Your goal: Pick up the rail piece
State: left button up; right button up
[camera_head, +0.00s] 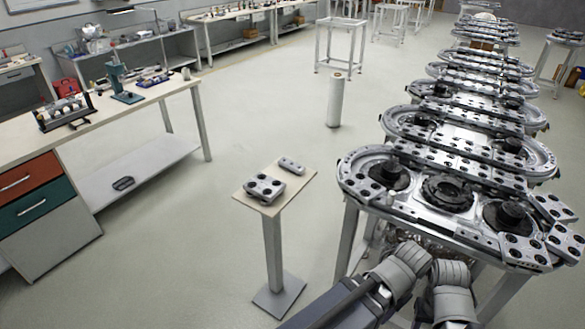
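A small pedestal table (253,197) stands left of the ring track (352,184). On its top lie two separate grey pieces: a wider rail-like piece (264,187) with dark round spots near the front, and a smaller narrow piece (291,165) behind it to the right. I cannot tell which one the task calls the rail piece. More grey plates with dark round spots (550,208) lie at the right end of the nearest track. My arm links show at the bottom middle, close to the front of the track table. No gripper fingers can be made out.
A workbench (150,95) with tools and coloured drawers stands at the left. A white cylinder (335,100) stands on the floor behind the pedestal. More ring tracks (470,95) line up at the back right. The floor around the pedestal is clear.

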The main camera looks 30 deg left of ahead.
aim_at(291, 166)
jog(key=z, duration=0.45)
jog(key=k+j+z, duration=0.1)
jog(key=j+z, duration=0.3)
jog(key=k+j+z, duration=0.15)
jog(key=j+z, duration=0.2)
jog(key=k+j+z, duration=0.1)
jog(key=k+j, duration=0.15)
jog(key=j, duration=0.25)
jog(key=k+j+z, duration=0.1)
jog(key=j, duration=0.4)
jog(key=k+j+z, duration=0.15)
jog(key=k+j, duration=0.25)
jog(key=k+j+z, duration=0.1)
jog(key=k+j, duration=0.15)
jog(key=j, duration=0.2)
jog(key=k+j, duration=0.55)
jog(key=j, duration=0.2)
